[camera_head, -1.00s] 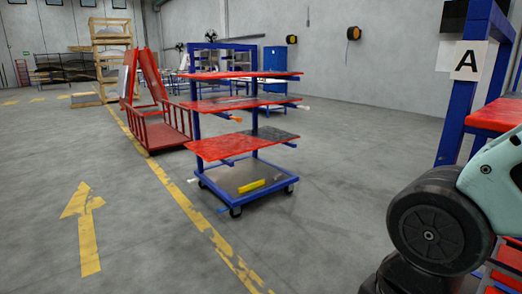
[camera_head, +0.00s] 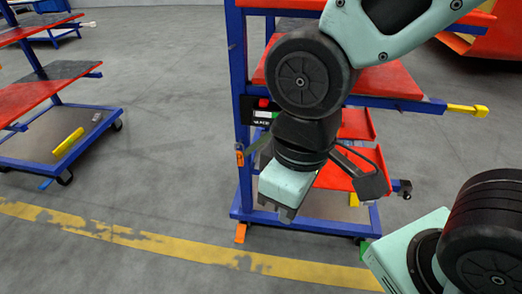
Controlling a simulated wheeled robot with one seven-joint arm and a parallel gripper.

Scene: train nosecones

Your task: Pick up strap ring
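I cannot make out a strap ring for certain in the head view. My gripper (camera_head: 287,210) points down in front of a blue-framed cart (camera_head: 242,80) with red shelves. It covers part of the cart's lower shelves. Its fingertips are small and partly hidden at the end of a pale green housing, so whether it is open or shut does not show. Nothing is visibly held in it.
A small black item with a white label (camera_head: 263,117) is at the cart's left post. A yellow-tipped bar (camera_head: 467,110) sticks out on the right. A second cart (camera_head: 40,158) stands at left, with clear floor (camera_head: 160,130) between. A yellow floor line (camera_head: 150,242) crosses in front.

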